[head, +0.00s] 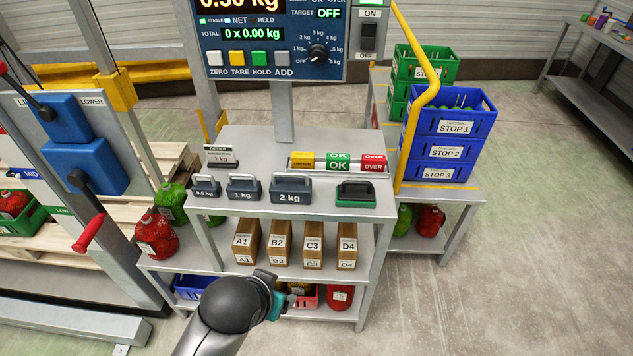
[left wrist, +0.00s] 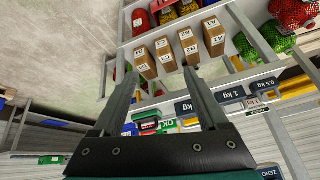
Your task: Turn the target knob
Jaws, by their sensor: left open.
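The target knob (head: 318,52) is a black round dial with a kg scale around it, at the right of the blue scale panel (head: 230,72) at the top of the head view. The TARGET display (head: 328,13) above it reads OFF. My left gripper shows in the left wrist view (left wrist: 160,74), with its two fingers spread apart and nothing held between them. In the head view, its arm is at the bottom centre, low in front of the shelf and well below the knob; the fingers are mostly hidden there. The knob is not visible in the left wrist view.
The bench shelf (head: 260,135) bears weights such as the 2 kg block (head: 290,190), with brown boxes below. A yellow post (head: 413,120) and blue crates (head: 450,124) stand right. A lever board (head: 90,150) stands left.

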